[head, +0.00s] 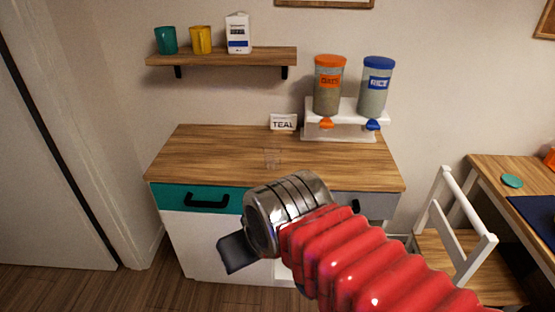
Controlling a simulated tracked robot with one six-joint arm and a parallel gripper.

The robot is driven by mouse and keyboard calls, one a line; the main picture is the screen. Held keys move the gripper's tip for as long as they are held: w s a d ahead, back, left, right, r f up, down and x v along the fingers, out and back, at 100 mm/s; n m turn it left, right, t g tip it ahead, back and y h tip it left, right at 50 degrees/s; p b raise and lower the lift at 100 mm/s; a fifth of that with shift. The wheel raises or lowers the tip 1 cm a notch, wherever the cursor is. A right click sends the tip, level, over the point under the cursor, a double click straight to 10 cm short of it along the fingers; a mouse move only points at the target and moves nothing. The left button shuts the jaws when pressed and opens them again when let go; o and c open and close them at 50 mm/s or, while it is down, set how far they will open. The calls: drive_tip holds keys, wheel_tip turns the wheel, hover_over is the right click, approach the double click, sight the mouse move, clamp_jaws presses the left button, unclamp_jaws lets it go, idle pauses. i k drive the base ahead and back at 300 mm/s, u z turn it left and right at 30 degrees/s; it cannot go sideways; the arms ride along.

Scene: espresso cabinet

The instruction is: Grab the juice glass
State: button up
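My gripper (237,254) is in front of the cabinet, at the end of my red ribbed arm and silver wrist.
A shelf (222,58) above holds two cups and a carton. A white chair (455,225) and desk (490,172) are at right. The cabinet top's left half is clear.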

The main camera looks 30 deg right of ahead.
sight(273, 157)
drive_tip(key=u, duration=0.05)
drive_tip(key=i, duration=1)
drive_tip(key=z, duration=0.05)
